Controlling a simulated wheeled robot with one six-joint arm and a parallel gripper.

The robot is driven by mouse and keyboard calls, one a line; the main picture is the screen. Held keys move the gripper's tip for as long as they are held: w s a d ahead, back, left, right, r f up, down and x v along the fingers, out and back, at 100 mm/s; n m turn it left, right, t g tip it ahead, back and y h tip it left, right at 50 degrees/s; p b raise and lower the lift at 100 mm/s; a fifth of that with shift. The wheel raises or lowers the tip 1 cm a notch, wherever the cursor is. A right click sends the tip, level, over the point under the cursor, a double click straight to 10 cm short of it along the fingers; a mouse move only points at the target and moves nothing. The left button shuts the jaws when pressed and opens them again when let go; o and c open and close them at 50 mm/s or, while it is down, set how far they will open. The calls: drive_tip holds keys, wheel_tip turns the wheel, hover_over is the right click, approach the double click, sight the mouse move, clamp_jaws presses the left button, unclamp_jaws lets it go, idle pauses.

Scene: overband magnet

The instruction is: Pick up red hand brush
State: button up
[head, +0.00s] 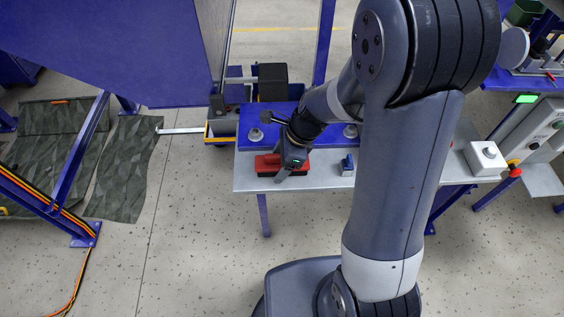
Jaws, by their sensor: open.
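The red hand brush (266,165) lies on the near left part of the light grey table (247,182), with dark bristles along its lower side. My gripper (286,172) is over the right part of the brush, pointing down, and covers some of it. The gripper is open. From this view I cannot tell whether its fingers are around the brush or just above it.
A blue panel (252,120) with round knobs lies behind the brush. A small blue object (347,163) stands to the brush's right. A white box (485,158) with a button is at the table's right end. Blue machine frames (110,45) stand at the left.

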drive_tip(key=shift+a+f, duration=0.1)
drive_tip(key=shift+f, duration=0.25)
drive_tip(key=c, duration=1.1)
wheel_tip(320, 180, up, 10)
drive_tip(key=shift+r, duration=0.1)
